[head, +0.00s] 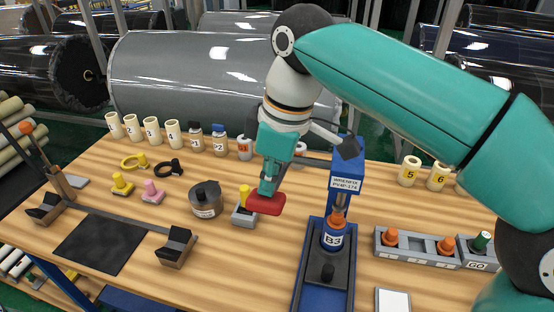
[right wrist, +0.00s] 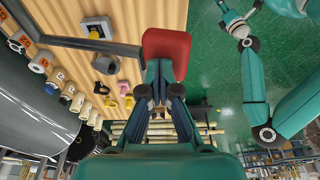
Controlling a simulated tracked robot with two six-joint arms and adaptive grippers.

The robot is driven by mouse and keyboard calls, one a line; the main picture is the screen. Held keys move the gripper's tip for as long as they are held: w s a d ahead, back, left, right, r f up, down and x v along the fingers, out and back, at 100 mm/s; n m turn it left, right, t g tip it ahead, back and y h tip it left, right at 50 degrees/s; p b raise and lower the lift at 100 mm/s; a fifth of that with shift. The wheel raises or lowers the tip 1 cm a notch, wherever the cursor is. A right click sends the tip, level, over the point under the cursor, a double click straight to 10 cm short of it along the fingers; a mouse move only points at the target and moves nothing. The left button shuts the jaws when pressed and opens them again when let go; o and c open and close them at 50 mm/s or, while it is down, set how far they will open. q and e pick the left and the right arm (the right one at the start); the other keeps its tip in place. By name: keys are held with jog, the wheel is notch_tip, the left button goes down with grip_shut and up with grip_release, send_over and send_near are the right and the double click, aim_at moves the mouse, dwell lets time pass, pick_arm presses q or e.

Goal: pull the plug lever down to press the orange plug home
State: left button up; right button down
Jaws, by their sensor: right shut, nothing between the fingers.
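The blue press (head: 343,183) stands right of centre on the table. Its grey lever runs left to a red grip (head: 266,204); the grip also shows in the right wrist view (right wrist: 166,48). Bottle B3 (head: 333,240) stands in the press with the orange plug (head: 337,217) at its top, under the press's ram. How deep the plug sits I cannot tell. My right gripper (head: 268,191) is shut and empty, its fingertips at the red grip; contact is unclear. My left arm partly shows at the right of the right wrist view; its jaws are unclear.
A grey rack (head: 418,248) with orange plugs and a GO block (head: 478,262) stand right of the press. A dark round pot (head: 206,200) and a small block with a yellow knob lie left of the grip. Cream cups and bottles line the back edge.

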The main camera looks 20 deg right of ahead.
jog(key=shift+r+p, duration=1.35)
jog(key=shift+r, duration=0.25)
jog(key=shift+r+p, duration=0.9)
jog(key=shift+r, duration=1.7)
